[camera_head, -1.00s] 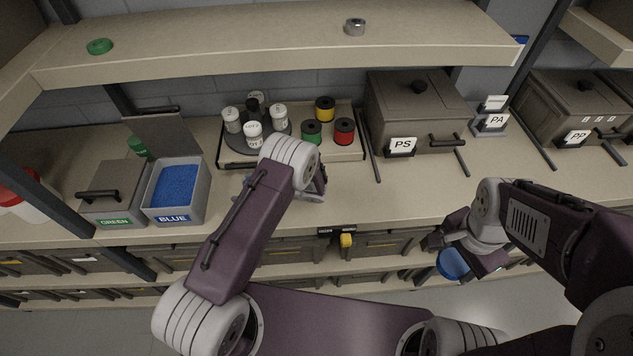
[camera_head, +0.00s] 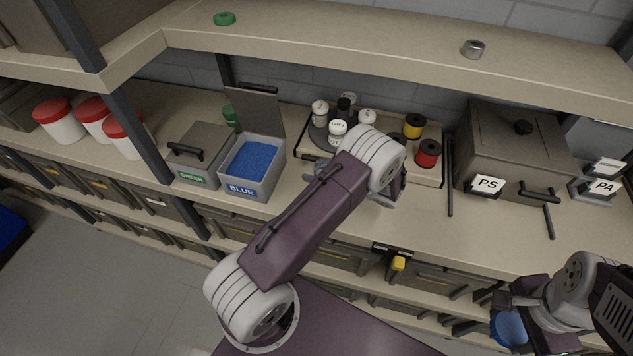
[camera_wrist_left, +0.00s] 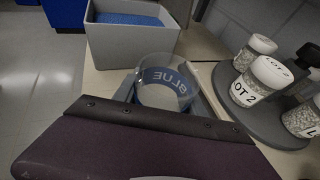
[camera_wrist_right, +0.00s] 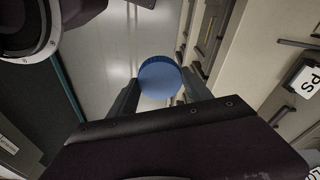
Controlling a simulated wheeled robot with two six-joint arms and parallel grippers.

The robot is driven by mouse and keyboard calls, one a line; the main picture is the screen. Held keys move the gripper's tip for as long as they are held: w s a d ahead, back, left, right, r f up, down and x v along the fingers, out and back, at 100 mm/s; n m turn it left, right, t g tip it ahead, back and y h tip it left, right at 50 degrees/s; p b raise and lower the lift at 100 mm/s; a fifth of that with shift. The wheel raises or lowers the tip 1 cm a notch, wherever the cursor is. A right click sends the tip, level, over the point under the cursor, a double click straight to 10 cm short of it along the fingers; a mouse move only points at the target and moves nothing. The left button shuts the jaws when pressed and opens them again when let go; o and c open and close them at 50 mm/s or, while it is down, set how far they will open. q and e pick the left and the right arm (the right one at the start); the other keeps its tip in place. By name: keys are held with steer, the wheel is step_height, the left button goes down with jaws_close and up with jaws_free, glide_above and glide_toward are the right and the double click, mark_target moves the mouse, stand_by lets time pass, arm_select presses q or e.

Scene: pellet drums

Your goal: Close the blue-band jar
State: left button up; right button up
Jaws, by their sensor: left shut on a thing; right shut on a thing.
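The blue-band jar (camera_wrist_left: 166,88) is clear, with a blue band lettered BLUE. In the left wrist view it sits between the fingers of my left gripper (camera_wrist_left: 165,94), which is shut on it, over the counter. No lid shows on it. In the head view my left arm hides most of it. A round blue lid (camera_wrist_right: 160,77) is held by my right gripper (camera_wrist_right: 160,88), shut on it. The lid also shows in the head view (camera_head: 508,328), low at the right, in front of the counter and well apart from the jar.
An open BLUE bin (camera_head: 265,187) of blue pellets stands left of my left arm, beside a closed GREEN bin (camera_head: 198,148). Behind are a tray (camera_head: 432,172) with small jars and spools, and the PS bin (camera_head: 512,160). A shelf (camera_head: 370,50) overhangs the counter.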

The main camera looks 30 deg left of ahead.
arm_select(q)
steer(key=w+d+r+b, duration=0.3)
steer(key=w+d+r, duration=0.2)
steer(key=d, duration=0.5)
steer(key=shift+w+r, duration=0.3)
steer(key=shift+r, duration=0.45)
steer(key=o, duration=0.5)
jaws_close()
